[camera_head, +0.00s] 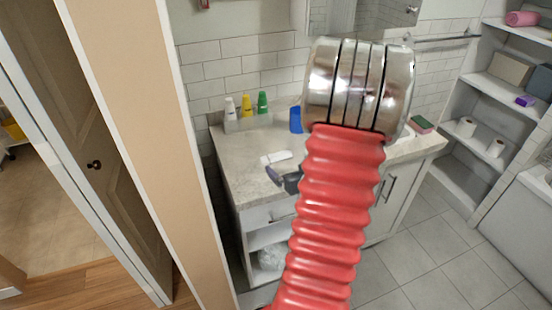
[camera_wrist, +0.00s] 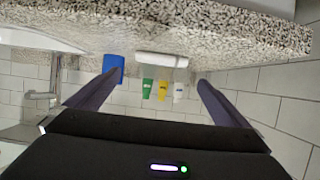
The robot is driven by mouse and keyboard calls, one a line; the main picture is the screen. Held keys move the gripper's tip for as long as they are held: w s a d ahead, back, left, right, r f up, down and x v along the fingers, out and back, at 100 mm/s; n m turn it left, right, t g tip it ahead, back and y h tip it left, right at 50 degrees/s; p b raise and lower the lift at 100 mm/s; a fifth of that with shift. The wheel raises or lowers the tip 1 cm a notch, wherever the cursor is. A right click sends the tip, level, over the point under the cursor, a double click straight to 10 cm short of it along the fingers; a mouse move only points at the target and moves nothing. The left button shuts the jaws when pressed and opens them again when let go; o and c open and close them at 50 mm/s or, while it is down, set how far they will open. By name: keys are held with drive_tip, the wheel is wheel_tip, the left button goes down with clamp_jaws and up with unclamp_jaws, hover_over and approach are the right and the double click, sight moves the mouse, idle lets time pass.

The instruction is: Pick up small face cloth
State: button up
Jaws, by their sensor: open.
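A small white cloth (camera_head: 276,157) lies on the speckled counter (camera_head: 240,165) near its front left part. In the wrist view, which is upside down, a white folded or rolled piece, likely this cloth (camera_wrist: 161,59), lies between the two dark fingers and beyond their tips. My gripper (camera_head: 287,179) is just in front of the cloth at the counter's front edge, partly hidden by my red arm. In the wrist view my gripper (camera_wrist: 160,76) is open, with nothing between its fingers.
White, yellow and green bottles (camera_head: 247,106) stand at the back of the counter. A blue cup (camera_head: 296,119) stands right of them. A sponge (camera_head: 421,124) lies at the far right. Shelves (camera_head: 480,140) with paper rolls are on the right. A door frame (camera_head: 135,130) is close on the left.

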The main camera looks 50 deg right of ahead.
approach(276, 155)
drive_tip(key=shift+x, duration=1.4)
drive_tip(key=shift+s+d+f, duration=0.1)
drive_tip(key=shift+d+f, duration=0.05)
drive_tip(key=shift+d, duration=0.05)
drive_tip(key=shift+x, duration=2.55)
drive_tip(key=shift+a, duration=0.1)
drive_tip(key=c, duration=0.7)
drive_tip(key=shift+c, duration=0.2)
drive_tip(key=shift+r, duration=0.2)
wheel_tip(276, 155, up, 10)
